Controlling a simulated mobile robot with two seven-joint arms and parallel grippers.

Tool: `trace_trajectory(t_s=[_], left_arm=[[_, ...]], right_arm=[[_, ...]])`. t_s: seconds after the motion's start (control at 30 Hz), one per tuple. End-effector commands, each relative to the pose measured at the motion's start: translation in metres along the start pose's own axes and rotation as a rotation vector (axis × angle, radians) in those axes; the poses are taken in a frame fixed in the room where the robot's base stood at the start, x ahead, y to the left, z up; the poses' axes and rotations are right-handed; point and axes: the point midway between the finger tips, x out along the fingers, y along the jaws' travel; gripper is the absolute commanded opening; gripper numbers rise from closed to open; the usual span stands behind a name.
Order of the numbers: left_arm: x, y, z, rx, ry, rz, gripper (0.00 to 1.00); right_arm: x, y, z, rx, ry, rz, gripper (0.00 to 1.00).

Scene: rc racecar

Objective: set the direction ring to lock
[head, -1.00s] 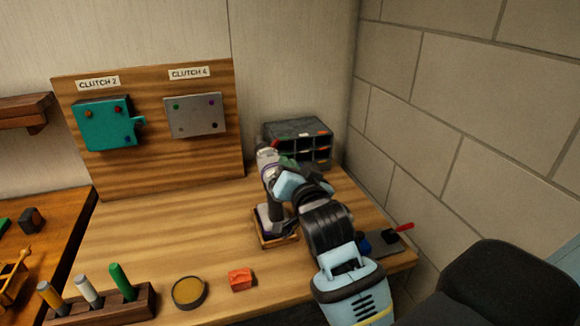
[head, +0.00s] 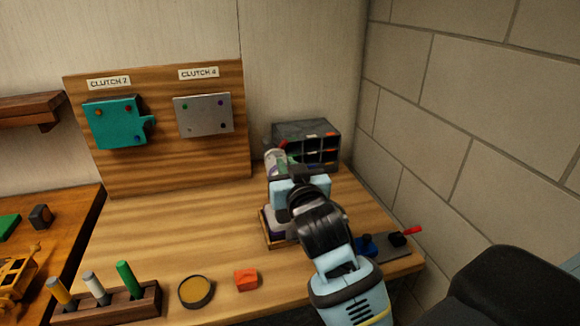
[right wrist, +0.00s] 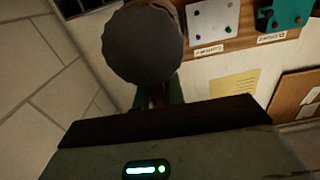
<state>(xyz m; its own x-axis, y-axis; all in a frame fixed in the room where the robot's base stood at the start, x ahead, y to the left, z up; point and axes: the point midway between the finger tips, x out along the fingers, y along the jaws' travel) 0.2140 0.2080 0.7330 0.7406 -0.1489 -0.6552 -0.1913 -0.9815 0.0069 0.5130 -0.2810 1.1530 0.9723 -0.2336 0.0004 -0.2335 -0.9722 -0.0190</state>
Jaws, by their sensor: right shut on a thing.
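A grey upright drill-like tool (head: 276,160) stands in a small wooden tray (head: 272,242) near the right of the bench. Its purple-dark base (head: 277,226) shows beside my arm. My right gripper (head: 279,172) is shut on the upper part of the tool; my wrist hides most of it. In the right wrist view, a dark round end (right wrist: 143,43) of the held thing stands out beyond the gripper, with green parts below it. The direction ring and its setting cannot be made out. My left gripper is not in view.
A grey drawer bin (head: 306,140) stands behind the tool. A board holds a teal box (head: 115,122) and a grey plate (head: 203,114). A round tin (head: 196,292), an orange block (head: 246,279) and a peg rack (head: 110,305) are in front. The bench's middle is clear.

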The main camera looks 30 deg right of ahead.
Motion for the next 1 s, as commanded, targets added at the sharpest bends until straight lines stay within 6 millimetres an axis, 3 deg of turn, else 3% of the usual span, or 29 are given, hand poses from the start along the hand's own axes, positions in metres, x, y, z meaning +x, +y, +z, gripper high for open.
trace_trajectory(t_s=[0.47,0.5,0.67,1.0], left_arm=[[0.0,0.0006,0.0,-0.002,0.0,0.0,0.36],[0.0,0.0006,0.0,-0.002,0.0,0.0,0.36],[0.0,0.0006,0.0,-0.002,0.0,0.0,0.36],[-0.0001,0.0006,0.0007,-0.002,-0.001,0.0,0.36]], right_arm=[[0.0001,-0.0012,0.0011,-0.02,-0.003,0.0,0.0],[0.0001,-0.0012,0.0011,-0.02,-0.003,0.0,0.13],[0.0,-0.0011,0.0009,-0.019,-0.002,0.0,0.33],[-0.0036,-0.0012,0.0009,-0.019,-0.001,-0.001,0.33]])
